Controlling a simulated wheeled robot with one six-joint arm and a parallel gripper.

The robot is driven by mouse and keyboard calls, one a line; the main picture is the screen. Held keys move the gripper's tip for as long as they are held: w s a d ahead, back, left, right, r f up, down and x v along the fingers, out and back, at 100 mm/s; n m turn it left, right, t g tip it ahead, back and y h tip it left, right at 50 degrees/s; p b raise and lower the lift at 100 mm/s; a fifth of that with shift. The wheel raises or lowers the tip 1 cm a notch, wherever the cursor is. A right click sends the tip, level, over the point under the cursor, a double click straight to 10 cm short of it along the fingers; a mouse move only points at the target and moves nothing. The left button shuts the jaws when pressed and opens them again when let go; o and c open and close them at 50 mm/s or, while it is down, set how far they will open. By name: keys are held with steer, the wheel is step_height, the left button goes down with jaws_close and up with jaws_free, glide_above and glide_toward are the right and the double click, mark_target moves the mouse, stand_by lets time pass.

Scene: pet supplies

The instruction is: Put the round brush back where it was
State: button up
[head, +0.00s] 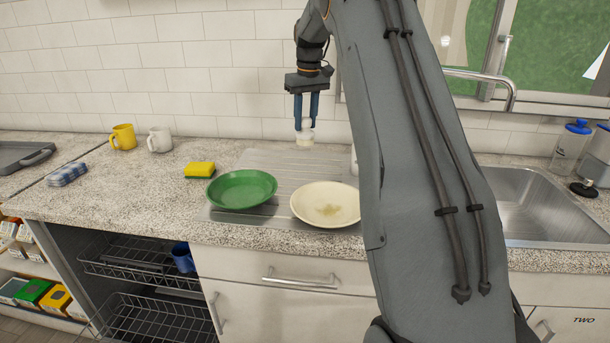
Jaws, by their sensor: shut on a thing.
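My gripper (306,126) points down above the steel draining board, near the tiled wall. Its blue fingers are shut on a small, pale, round thing, which looks like the round brush (305,140). The brush appears held above the draining board, behind the two plates. Its underside and fine detail are too small to make out.
A green plate (241,190) and a cream plate (326,204) lie on the draining board (262,163). A yellow sponge (200,170), yellow mug (123,137) and white mug (159,140) stand left. The sink (530,200) is right. My arm hides part of the counter.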

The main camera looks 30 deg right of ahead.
steer(key=f+p, duration=0.1)
steer(key=f, duration=0.4)
steer(key=f+p, duration=0.1)
steer(key=f, duration=0.4)
steer(key=shift+d+p, duration=0.2)
steer(key=shift+p, duration=0.2)
steer(key=shift+f, duration=0.1)
steer(key=o, duration=1.1)
steer(key=r+b, duration=0.1)
steer(key=r, duration=0.3)
steer(key=s+r+b, duration=0.1)
steer(key=r, duration=0.3)
steer(key=r+b, duration=0.1)
steer(key=r, duration=0.3)
steer(key=shift+s+r, duration=0.15)
steer(key=shift+s, duration=0.1)
